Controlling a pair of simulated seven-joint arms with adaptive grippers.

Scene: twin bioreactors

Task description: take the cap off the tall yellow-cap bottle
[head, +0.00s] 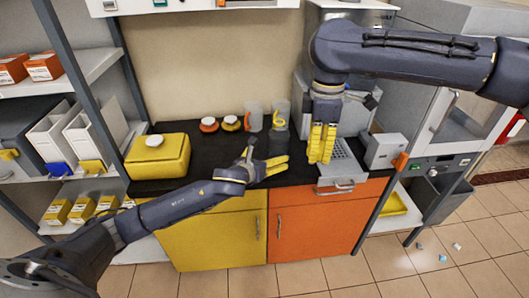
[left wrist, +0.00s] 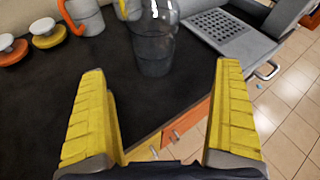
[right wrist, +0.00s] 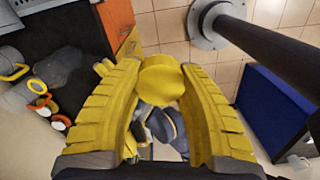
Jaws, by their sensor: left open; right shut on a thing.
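The tall clear bottle (head: 278,138) stands on the black worktop, its lower part dark. It also shows in the left wrist view (left wrist: 155,48), beyond my left fingertips, and in the right wrist view (right wrist: 58,68). No cap shows on it there. My right gripper (head: 322,160) is to the right of the bottle, pointing down, shut on the round yellow cap (right wrist: 161,80). In the head view the cap blends with the yellow fingers. My left gripper (head: 282,166) is open and empty, in front of the bottle and apart from it.
Two grey jugs (head: 253,117) stand behind the bottle. An orange disc (head: 208,125) and a yellow disc (head: 231,123), both with white tops, lie further left. A yellow box (head: 160,172) is at the worktop's left end. A perforated grey device (head: 341,169) is at the right.

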